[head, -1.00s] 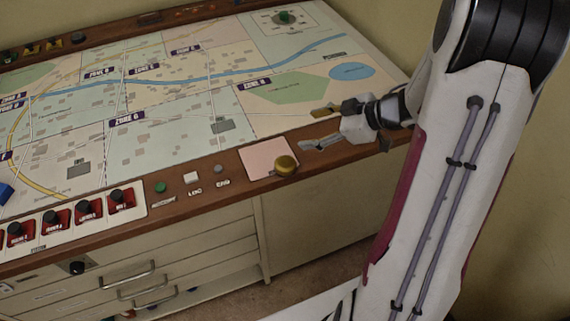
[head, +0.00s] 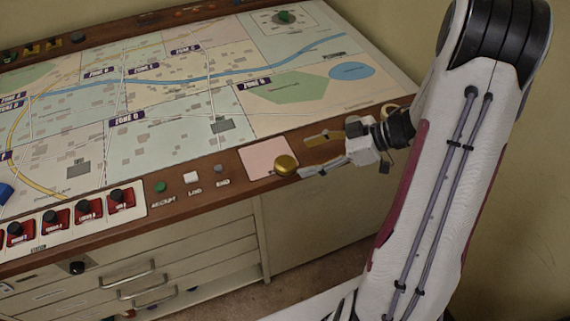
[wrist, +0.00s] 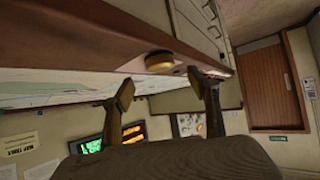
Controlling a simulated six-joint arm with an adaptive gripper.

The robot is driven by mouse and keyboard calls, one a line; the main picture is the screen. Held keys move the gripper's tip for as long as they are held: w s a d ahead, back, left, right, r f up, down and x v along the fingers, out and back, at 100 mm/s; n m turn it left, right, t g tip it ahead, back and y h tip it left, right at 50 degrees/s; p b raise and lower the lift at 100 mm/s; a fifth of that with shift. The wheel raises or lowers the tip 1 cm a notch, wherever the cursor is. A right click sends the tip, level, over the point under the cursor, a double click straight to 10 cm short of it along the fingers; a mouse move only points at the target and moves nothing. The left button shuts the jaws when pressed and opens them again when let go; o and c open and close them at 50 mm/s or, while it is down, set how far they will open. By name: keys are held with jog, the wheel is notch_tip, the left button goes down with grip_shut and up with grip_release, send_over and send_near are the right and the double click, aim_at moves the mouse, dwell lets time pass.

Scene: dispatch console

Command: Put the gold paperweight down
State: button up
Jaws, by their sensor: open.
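The gold paperweight (head: 286,164) is a round, low knob. It rests at the right front corner of a pink slip (head: 262,156) on the console's wooden front edge. In the wrist view the paperweight (wrist: 160,62) shows ahead, between the spread fingertips. My gripper (head: 311,156) is just right of it in the head view, open and with nothing between its fingers. The near fingertip looks close to the paperweight; I cannot tell whether it touches.
A map panel (head: 190,112) covers the console top. Left of the slip are a small grey button (head: 219,169), a white button (head: 190,178) and a green button (head: 160,187). Red switches (head: 88,208) line the front left. Drawers lie below the wooden edge.

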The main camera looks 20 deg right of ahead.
aim_at(287, 162)
jog(key=shift+w+a+f, duration=0.3)
jog(key=shift+a+f, duration=0.1)
jog(key=shift+a, duration=0.05)
jog(key=shift+a, duration=0.1)
jog(key=shift+x, duration=2.5)
grip_shut()
jog(key=shift+r, duration=0.1)
notch_tip(287, 162, up, 10)
